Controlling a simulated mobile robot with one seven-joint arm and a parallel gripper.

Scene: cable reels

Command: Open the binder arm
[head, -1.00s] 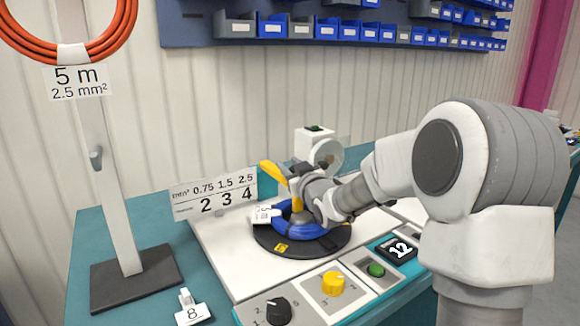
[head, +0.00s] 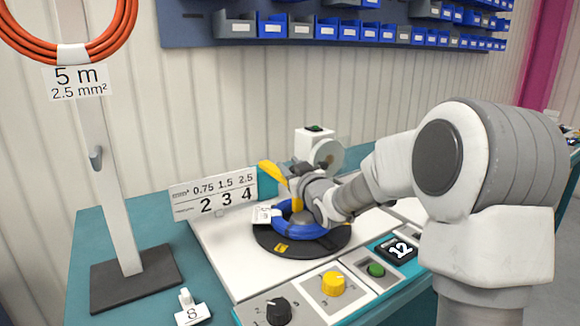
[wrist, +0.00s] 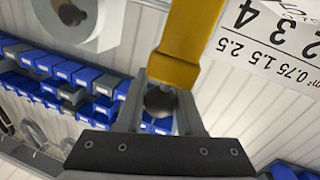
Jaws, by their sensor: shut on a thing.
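The yellow binder arm (head: 272,174) stands raised at a slant above the black turntable (head: 262,240). It also shows close up in the wrist view (wrist: 191,45), running up from between my fingers. My gripper (head: 294,177) is at the arm, and in the wrist view its fingers (wrist: 160,100) are shut around a dark round knob (wrist: 160,101) at the arm's end. A blue cable coil (head: 295,226) lies on the turntable with a white tag (head: 264,215) at its left. My wrist hides part of the coil and the binder.
A white box with a round disc (head: 327,152) stands behind my gripper. A number sign (head: 214,194) is at the left. A panel with a yellow knob (head: 333,284) and green button (head: 376,270) lies in front. A grey post (head: 115,180) holds an orange coil (head: 70,50).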

